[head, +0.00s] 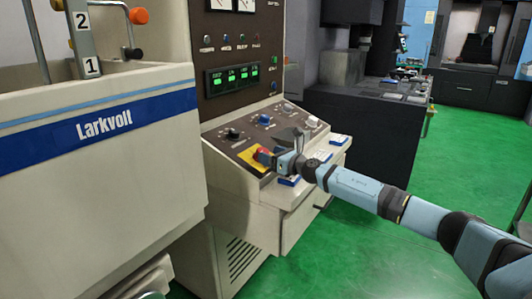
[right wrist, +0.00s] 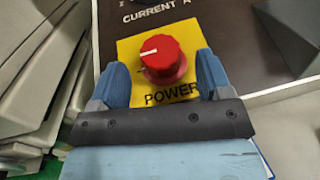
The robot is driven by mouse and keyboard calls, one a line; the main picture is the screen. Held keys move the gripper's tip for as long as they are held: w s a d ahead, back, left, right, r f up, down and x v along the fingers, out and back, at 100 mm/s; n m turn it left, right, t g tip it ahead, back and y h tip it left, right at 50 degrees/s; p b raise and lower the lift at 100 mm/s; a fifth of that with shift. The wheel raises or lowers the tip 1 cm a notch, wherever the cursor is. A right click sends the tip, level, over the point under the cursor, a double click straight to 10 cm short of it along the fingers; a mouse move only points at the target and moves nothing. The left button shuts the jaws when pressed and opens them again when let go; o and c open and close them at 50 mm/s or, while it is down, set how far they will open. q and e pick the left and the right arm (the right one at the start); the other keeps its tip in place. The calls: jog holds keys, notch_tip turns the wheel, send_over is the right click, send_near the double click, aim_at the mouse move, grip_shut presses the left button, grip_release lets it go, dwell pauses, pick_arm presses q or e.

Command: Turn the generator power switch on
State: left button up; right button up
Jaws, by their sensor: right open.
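The generator power switch is a red round knob (right wrist: 165,62) with a white pointer line, on a yellow plate (right wrist: 125,48) marked POWER. The pointer line points to the left in the right wrist view. In the head view the yellow plate (head: 247,160) is at the front of the sloped control panel, and the knob is partly hidden by my gripper. My right gripper (head: 262,156) is at the knob. In the right wrist view its two blue fingers (right wrist: 162,74) stand open, one on each side of the knob, with visible gaps. My left gripper is not in view.
The sloped panel (head: 229,146) carries other knobs, a black one (head: 232,133) and a white one (head: 312,121) among them. A lit green display (head: 232,77) is above. The white Larkvolt tank (head: 100,180) stands close on the left. Green floor (head: 370,245) is clear at right.

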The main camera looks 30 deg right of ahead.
jog(key=shift+x, duration=1.25)
